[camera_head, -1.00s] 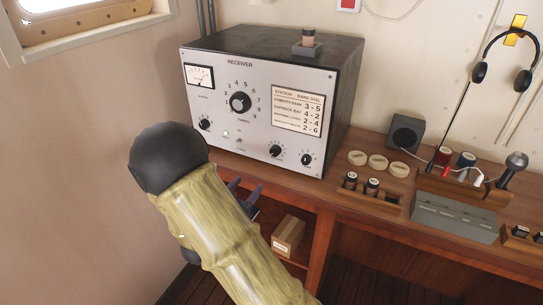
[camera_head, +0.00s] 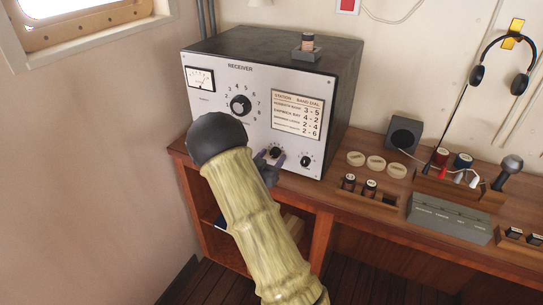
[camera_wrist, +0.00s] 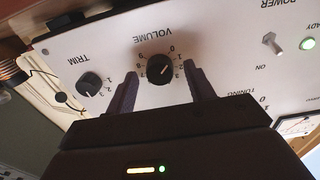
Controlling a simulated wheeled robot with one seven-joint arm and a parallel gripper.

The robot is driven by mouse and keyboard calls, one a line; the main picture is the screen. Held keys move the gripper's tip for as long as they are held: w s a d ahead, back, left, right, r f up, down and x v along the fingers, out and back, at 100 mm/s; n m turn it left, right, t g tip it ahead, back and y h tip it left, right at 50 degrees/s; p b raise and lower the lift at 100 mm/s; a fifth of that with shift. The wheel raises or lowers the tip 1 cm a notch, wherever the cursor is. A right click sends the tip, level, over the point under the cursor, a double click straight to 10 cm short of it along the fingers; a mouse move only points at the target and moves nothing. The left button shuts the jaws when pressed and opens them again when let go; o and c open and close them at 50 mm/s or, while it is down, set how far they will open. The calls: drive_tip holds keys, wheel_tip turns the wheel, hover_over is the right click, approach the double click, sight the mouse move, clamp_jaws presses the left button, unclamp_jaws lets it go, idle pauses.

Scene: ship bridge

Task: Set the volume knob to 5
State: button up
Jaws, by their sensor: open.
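The volume knob (camera_wrist: 160,69) is a small black round knob on the receiver's pale front panel. It appears upside down in the wrist view, under the word VOLUME, with a ring of small numbers. Its white pointer line aims to the upper right there, near the low numbers; the exact number is hard to read. In the head view the knob (camera_head: 275,152) sits low on the panel, partly hidden by my gripper (camera_head: 268,163). In the wrist view my gripper (camera_wrist: 163,82) is open, one finger on either side of the knob, with gaps visible between fingers and knob.
The trim knob (camera_wrist: 90,83) is beside the volume knob, close to one finger. A power switch (camera_wrist: 270,43) and a lit green lamp (camera_wrist: 307,43) are on the other side. The large tuning knob (camera_head: 240,105) is higher on the receiver (camera_head: 270,48). The wooden desk (camera_head: 330,190) lies below.

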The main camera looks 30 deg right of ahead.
drive_tip(key=shift+w+d, duration=0.15)
drive_tip(key=shift+c, duration=0.2)
drive_tip(key=c, duration=0.9)
